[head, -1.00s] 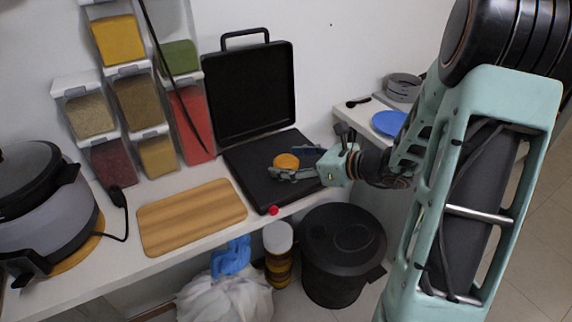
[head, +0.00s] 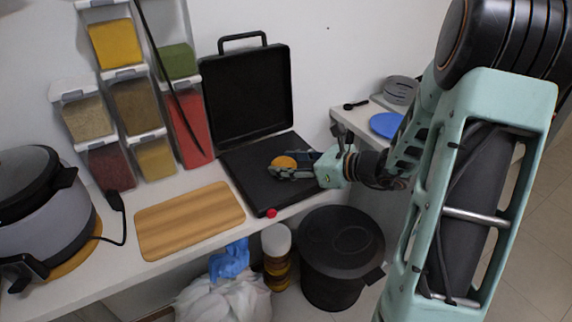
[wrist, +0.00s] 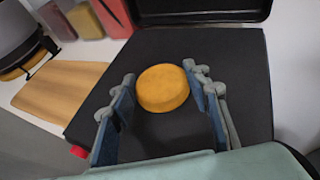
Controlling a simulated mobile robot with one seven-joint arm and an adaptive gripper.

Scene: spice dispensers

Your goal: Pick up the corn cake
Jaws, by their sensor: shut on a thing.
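The corn cake (head: 284,162) is a round, thick orange-yellow disc at the open black griddle's lower plate (head: 262,190). In the wrist view the corn cake (wrist: 162,88) sits between the tips of my two blue-grey fingers. My gripper (head: 286,170) reaches in from the right and is shut on the cake, a finger at each side; it also shows in the wrist view (wrist: 160,88). The near finger hides the cake's lower edge in the head view. I cannot tell whether the cake still touches the plate.
The griddle's raised lid (head: 247,100) stands behind the plate. A wooden board (head: 190,220) lies to the left, with a cooker (head: 35,215) beyond it. Spice dispensers (head: 130,105) hang on the wall. A blue plate (head: 386,125) is at the right. A black bin (head: 340,255) stands below.

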